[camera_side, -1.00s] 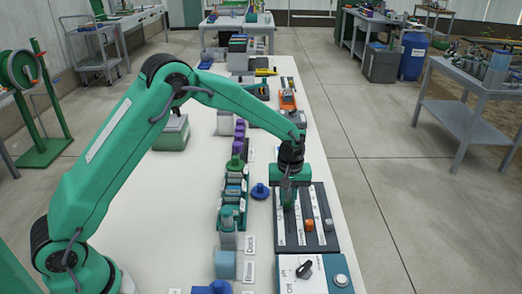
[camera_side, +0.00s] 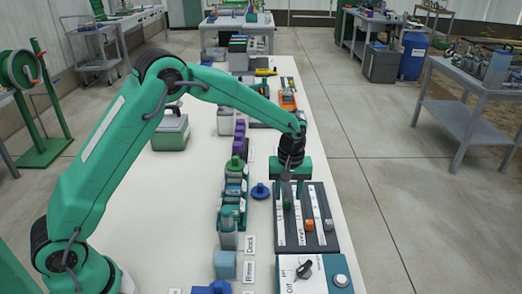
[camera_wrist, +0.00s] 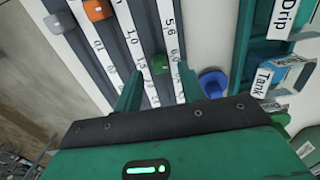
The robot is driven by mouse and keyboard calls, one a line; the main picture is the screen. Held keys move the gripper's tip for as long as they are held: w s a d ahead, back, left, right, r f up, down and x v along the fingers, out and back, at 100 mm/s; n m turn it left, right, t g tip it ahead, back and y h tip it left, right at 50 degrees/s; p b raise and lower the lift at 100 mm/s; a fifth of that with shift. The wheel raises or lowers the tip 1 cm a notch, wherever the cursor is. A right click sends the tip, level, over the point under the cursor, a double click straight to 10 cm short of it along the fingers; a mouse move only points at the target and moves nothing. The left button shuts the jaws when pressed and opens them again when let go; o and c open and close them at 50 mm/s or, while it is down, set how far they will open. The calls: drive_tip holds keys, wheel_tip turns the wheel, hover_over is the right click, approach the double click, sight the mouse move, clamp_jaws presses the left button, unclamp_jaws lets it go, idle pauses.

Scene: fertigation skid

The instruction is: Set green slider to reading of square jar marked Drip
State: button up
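The green slider knob (camera_side: 287,205) sits on the left track of the dark slider panel (camera_side: 333,241). In the wrist view the green knob (camera_wrist: 160,63) lies just beyond and between my fingertips, apart from both. My gripper (camera_wrist: 158,82) is open and empty; in the side view it (camera_side: 288,187) is at the far end of the panel. The white scale beside the green track shows numbers, one reading 5.6. A label reading Drip (camera_wrist: 287,15) shows at the upper right of the wrist view; its jar's reading cannot be made out.
An orange knob (camera_side: 309,225) and a grey knob (camera_side: 328,224) sit on neighbouring tracks. A blue round knobbed piece (camera_side: 260,191) lies left of the panel, beside a teal rack of jars. A dial box (camera_side: 314,264) is in front.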

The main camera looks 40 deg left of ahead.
sight(286, 200)
drive_tip(key=shift+r, duration=2.8)
drive_tip(key=s+a+r+m+t, duration=0.2)
drive_tip(key=s+a+r, duration=0.1)
drive_tip(key=s+r, duration=0.4)
drive_tip(key=s+a+r+m+t, duration=0.1)
drive_tip(key=s+a+r+m, duration=0.15)
drive_tip(key=s+r, duration=0.45)
drive_tip(key=s+a+m+t, duration=0.2)
drive_tip(key=s+m, duration=0.2)
drive_tip(key=s, duration=1.1)
drive_tip(key=shift+s+a+r+t, duration=0.25)
drive_tip(key=shift+s+a+t, duration=0.05)
